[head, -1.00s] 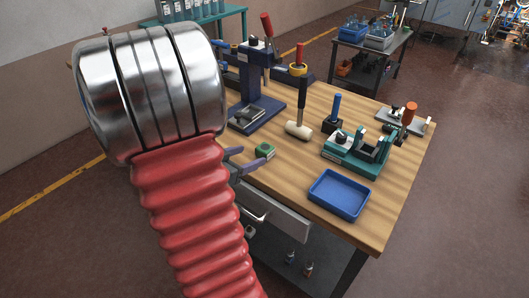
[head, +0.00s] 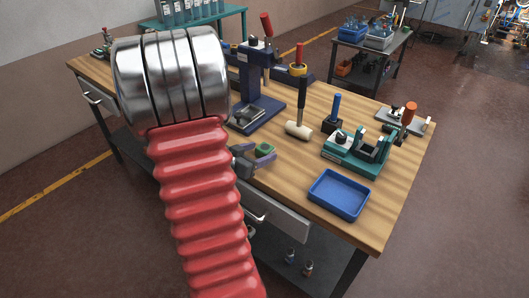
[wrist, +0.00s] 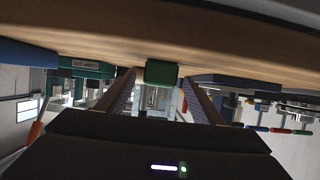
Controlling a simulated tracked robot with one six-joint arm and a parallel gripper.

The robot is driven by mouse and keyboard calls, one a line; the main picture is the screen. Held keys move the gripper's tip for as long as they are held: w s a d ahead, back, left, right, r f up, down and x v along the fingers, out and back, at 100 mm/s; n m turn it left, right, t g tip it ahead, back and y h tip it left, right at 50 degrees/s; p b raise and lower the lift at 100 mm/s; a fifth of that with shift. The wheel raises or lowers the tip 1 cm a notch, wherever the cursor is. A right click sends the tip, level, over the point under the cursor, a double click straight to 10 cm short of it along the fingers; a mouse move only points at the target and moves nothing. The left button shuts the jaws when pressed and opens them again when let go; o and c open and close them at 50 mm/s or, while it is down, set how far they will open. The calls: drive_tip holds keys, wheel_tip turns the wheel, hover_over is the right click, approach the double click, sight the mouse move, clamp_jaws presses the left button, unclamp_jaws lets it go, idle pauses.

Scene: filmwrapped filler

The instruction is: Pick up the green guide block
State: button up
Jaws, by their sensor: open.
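The green guide block (head: 265,148) is a small green piece on the wooden workbench near its front edge. My gripper (head: 259,152) is low beside it, fingers open, with the block at or between the fingertips. In the wrist view the block (wrist: 161,72) shows in the gap between the two open fingers of my gripper (wrist: 160,84), with room on both sides. I cannot tell how deep it is between them. My red arm sleeve and metal rings hide part of the bench.
A blue press (head: 256,95) stands behind the block. A mallet (head: 299,115) stands to its right, then a teal fixture (head: 357,152) and a shallow blue tray (head: 339,193). A drawer (head: 277,218) juts from the bench front. Bare wood lies between block and tray.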

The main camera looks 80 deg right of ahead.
sight(260, 152)
drive_tip(key=shift+x, duration=1.8)
drive_tip(key=shift+c, duration=0.5)
drive_tip(key=c, duration=1.2)
